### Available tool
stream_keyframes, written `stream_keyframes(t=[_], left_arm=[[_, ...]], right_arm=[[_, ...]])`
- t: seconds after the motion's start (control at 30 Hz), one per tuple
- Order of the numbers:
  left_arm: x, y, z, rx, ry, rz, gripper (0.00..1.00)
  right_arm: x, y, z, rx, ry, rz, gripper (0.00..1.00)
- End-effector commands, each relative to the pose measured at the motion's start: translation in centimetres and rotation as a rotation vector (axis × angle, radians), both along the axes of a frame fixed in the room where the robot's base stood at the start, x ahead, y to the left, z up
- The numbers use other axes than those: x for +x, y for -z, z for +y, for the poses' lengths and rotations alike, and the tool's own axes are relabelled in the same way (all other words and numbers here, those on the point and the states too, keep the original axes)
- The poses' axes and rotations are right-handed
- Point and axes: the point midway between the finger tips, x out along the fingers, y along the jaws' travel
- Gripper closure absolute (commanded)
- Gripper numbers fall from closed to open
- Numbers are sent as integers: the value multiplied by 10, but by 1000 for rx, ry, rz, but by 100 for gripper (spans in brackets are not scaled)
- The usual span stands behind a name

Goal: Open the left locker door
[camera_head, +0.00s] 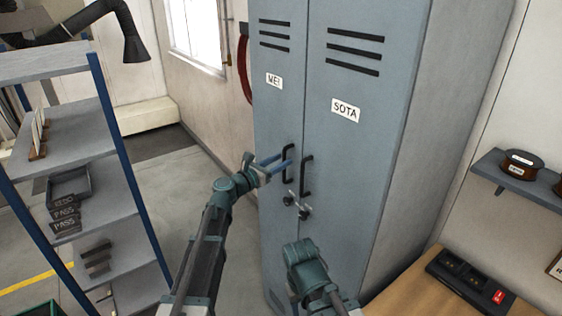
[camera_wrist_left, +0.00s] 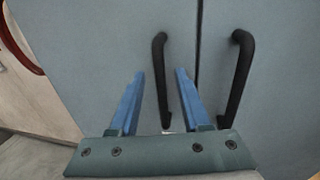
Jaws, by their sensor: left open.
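The grey locker has two tall doors, both shut. The left door (camera_head: 277,110), with a small white label, carries a black bar handle (camera_head: 287,162). The right door (camera_head: 352,150), labelled SOTA, has its own black handle (camera_head: 306,176). My left gripper (camera_head: 278,160) is open at the left door's handle. In the left wrist view its blue fingers (camera_wrist_left: 159,75) point at the door, with the left handle (camera_wrist_left: 161,70) showing between them; contact cannot be told. The right handle (camera_wrist_left: 239,75) is outside the fingers.
Small metal fittings with black knobs (camera_head: 296,205) sit below the handles. A shelf rack (camera_head: 80,145) stands left of my left arm. A wooden bench (camera_head: 420,285) with a black device (camera_head: 470,282) is at the lower right. Floor is open between rack and locker.

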Motion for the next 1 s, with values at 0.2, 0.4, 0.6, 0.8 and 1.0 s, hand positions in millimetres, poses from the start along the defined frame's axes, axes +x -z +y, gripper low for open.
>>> stream_keyframes(t=[0.2,0.4,0.6,0.8,1.0], left_arm=[[5,0,-5,0,0,0,53],[5,0,-5,0,0,0,53],[5,0,-5,0,0,0,87],[5,0,-5,0,0,0,100],[5,0,-5,0,0,0,100]], right_arm=[[0,0,0,0,0,0,50],[0,0,0,0,0,0,50],[0,0,0,0,0,0,50],[0,0,0,0,0,0,50],[0,0,0,0,0,0,50]])
